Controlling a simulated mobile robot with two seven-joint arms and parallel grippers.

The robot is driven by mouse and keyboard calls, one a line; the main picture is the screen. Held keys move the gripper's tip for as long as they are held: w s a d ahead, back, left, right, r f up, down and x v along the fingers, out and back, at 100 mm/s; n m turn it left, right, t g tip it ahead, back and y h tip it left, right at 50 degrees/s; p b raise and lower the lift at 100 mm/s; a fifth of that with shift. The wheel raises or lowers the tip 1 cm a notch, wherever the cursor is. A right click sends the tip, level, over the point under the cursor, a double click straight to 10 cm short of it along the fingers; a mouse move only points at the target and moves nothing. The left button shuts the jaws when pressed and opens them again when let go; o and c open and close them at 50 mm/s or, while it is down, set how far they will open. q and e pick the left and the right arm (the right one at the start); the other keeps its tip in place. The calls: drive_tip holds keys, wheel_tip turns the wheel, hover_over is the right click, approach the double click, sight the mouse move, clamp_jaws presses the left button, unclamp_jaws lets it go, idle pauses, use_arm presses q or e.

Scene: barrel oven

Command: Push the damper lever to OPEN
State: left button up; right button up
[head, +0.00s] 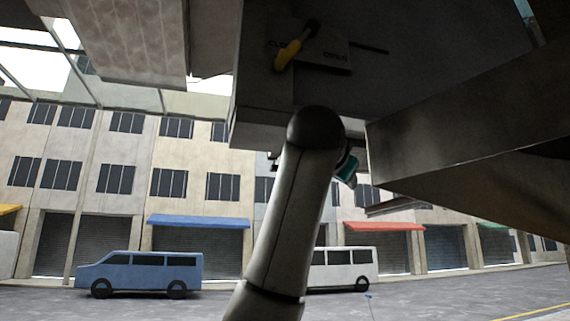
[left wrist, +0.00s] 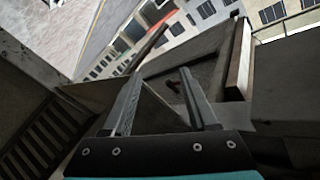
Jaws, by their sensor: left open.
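The damper lever (head: 292,50) has a yellow grip and hangs on the dark underside face of a grey box in the head view. It slants down-left from its pivot and partly covers lettering that starts "CLO". A plate (head: 335,57) with lettering that seems to read "OPEN" lies to its right. My left arm rises from the bottom of the head view to below the lever, apart from it in the picture; its fingers are hidden there. In the left wrist view my left gripper (left wrist: 162,75) is open and empty. I cannot make out the lever there. My right gripper is out of view.
The dark box (head: 400,85) overhangs the upper right of the head view, with a large slanted panel (head: 470,130) below right. A pale block (head: 130,40) hangs at upper left. A street with vans (head: 140,272) and buildings lies behind. A slatted grille (left wrist: 45,135) shows at the wrist view's left.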

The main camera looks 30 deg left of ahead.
use_arm(q)
drive_tip(key=s+r+t+y+p, duration=0.1)
drive_tip(key=s+r+t+y, duration=0.1)
drive_tip(key=s+r, duration=1)
drive_tip(key=n+y+p, duration=0.1)
drive_tip(key=n+p, duration=0.1)
approach(286, 53)
drive_tip(key=shift+t, duration=0.5)
drive_tip(key=p+x, duration=0.6)
drive_tip(key=x, duration=0.1)
drive_tip(key=shift+w+a+f, duration=0.15)
drive_tip(key=shift+w+a, duration=0.1)
drive_tip(key=shift+w, duration=0.05)
drive_tip(key=shift+w+a+p, duration=0.3)
drive_tip(key=shift+w+p, duration=0.2)
drive_tip(key=shift+w, duration=0.25)
clamp_jaws()
